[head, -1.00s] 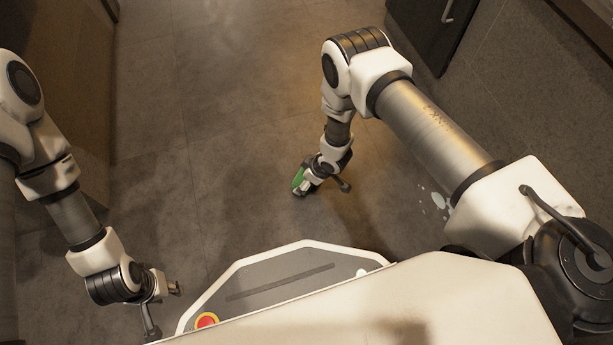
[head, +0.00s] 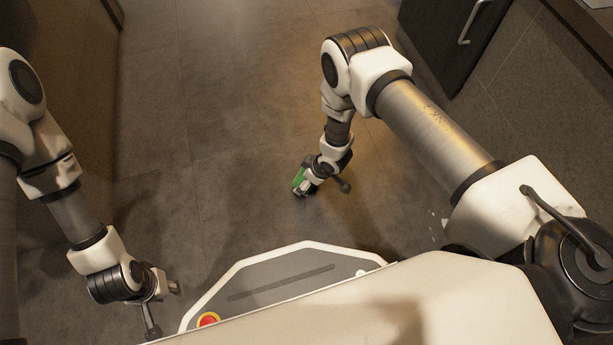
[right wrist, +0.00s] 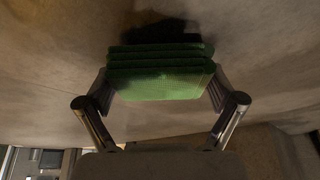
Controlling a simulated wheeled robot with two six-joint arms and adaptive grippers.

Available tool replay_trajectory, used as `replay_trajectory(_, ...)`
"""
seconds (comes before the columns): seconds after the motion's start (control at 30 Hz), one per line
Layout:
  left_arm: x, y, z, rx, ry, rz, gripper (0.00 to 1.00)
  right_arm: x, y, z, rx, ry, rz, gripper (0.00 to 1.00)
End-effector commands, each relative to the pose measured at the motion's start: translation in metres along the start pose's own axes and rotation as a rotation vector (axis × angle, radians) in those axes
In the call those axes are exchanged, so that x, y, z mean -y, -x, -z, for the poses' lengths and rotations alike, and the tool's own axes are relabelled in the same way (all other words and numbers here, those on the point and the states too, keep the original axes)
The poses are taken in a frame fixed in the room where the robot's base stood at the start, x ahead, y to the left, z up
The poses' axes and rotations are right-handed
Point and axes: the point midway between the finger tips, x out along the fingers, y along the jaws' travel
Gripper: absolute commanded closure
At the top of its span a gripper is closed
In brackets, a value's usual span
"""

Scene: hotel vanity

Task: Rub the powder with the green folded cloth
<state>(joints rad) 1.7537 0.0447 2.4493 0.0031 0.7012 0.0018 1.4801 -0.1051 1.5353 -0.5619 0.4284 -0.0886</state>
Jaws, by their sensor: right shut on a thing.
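The green folded cloth (right wrist: 158,80) is held between the two fingers of my right gripper (right wrist: 160,97), its folded layers showing in the right wrist view. In the head view the cloth (head: 298,179) is a small green patch at my right gripper (head: 303,188), above the floor. White specks that look like the powder (head: 442,219) lie on the floor at the right, partly hidden by my right arm, well apart from the cloth. My left gripper (head: 172,287) is low at the left, with no object seen in it; its finger opening is unclear.
A dark cabinet (head: 455,40) with a metal handle stands at the upper right, beside a tiled wall (head: 530,110). A brown panel (head: 60,90) runs along the left. The grey floor (head: 220,120) between them is clear.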

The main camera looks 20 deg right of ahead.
Motion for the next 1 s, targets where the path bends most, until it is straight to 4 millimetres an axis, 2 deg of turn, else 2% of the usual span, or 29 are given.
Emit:
replay_trajectory(0.03,0.000,0.010,0.000,0.001,-0.001,0.000,0.60,-0.002,0.018,0.010,-0.004,0.001,-0.004,0.45)
replay_trajectory(0.6,-0.001,0.052,-0.002,0.005,-0.008,-0.001,0.60,0.000,0.062,0.029,-0.004,-0.005,-0.005,0.45)
replay_trajectory(1.0,-0.001,0.055,-0.002,0.006,-0.009,-0.001,0.60,0.001,0.066,0.031,-0.004,-0.006,-0.006,0.45)
